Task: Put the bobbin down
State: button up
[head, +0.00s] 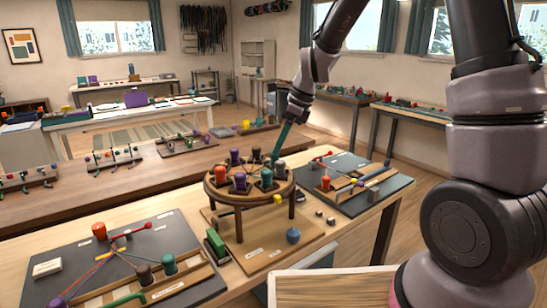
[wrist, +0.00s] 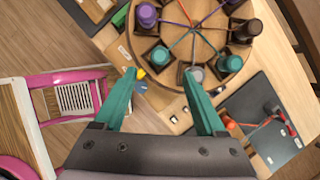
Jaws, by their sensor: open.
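The round wooden braiding stand (head: 222,197) stands on a board on the bench. Bobbins sit in holders around its top, among them an orange one (head: 236,157), a purple one (head: 240,181) and a teal one (head: 266,178). Cords run from them to the middle. My gripper (head: 276,154) points down at the stand's far right edge. In the wrist view its teal fingers (wrist: 160,74) are wide apart with nothing held between them. A grey bobbin (wrist: 196,73) sits at the stand's rim beside the right fingertip. Which bobbin the task means, I cannot tell.
A dark mat (head: 190,238) at front left holds an orange bobbin (head: 99,231) and a wooden rack with more bobbins. Another dark mat (head: 352,205) lies right of the stand.

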jog(key=s+d+r+n+t, duration=0.3)
jog(key=s+d+r+n, duration=0.25)
jog(key=d+r, duration=0.55)
jog(key=s+d+r+n+t+h, duration=0.2)
jog(key=s+d+r+n, duration=0.6)
jog(key=s, duration=0.5)
jog(key=d+n+t, duration=0.1)
jog(key=d+n, duration=0.1)
jog(key=shift+s+n+h, duration=0.2)
jog(key=shift+n+h, duration=0.1)
jog(key=shift+n, duration=0.05)
